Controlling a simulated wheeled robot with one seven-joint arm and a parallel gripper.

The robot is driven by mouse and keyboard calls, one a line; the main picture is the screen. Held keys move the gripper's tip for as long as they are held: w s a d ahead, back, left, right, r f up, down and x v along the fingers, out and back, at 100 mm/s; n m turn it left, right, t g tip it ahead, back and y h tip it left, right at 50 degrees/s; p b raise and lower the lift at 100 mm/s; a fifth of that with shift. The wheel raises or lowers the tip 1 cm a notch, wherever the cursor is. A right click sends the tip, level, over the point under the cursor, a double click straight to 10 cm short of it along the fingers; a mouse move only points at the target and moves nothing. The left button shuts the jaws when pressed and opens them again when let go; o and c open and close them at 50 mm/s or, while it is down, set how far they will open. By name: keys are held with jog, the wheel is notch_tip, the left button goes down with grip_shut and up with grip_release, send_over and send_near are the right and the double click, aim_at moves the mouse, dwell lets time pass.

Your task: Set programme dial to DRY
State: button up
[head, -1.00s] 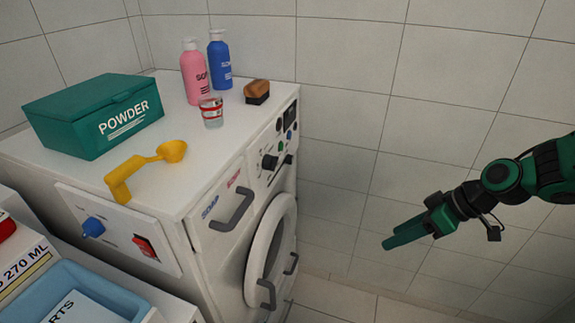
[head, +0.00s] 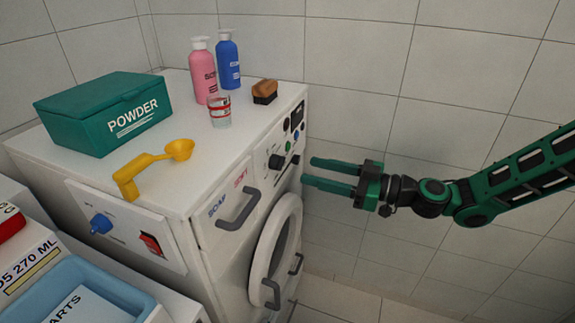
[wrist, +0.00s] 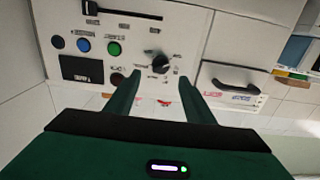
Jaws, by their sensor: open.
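The programme dial (head: 276,161) is a black knob on the white front panel of the washing machine (head: 215,152). In the wrist view the dial (wrist: 158,62) sits ahead of the fingers, near the middle between them, with small markings around it too small to read. My gripper (head: 308,172) is open and empty, its two green fingers pointing left at the panel. It also shows in the wrist view (wrist: 158,85), with a finger on each side below the dial. The fingers appear apart from the dial.
Blue and green buttons (wrist: 113,48) and a dark display (wrist: 82,69) sit beside the dial. A drawer handle (head: 238,210) and the round door (head: 277,245) are nearby. A powder box (head: 100,115), yellow scoop (head: 150,165), bottles (head: 204,72) and brush (head: 265,92) stand on top.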

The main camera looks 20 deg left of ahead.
aim_at(278, 163)
jog(key=a, duration=0.8)
jog(key=shift+w+a, duration=0.15)
jog(key=shift+w, duration=0.15)
jog(key=shift+c, duration=0.4)
jog(key=c, duration=1)
jog(key=shift+a, duration=0.1)
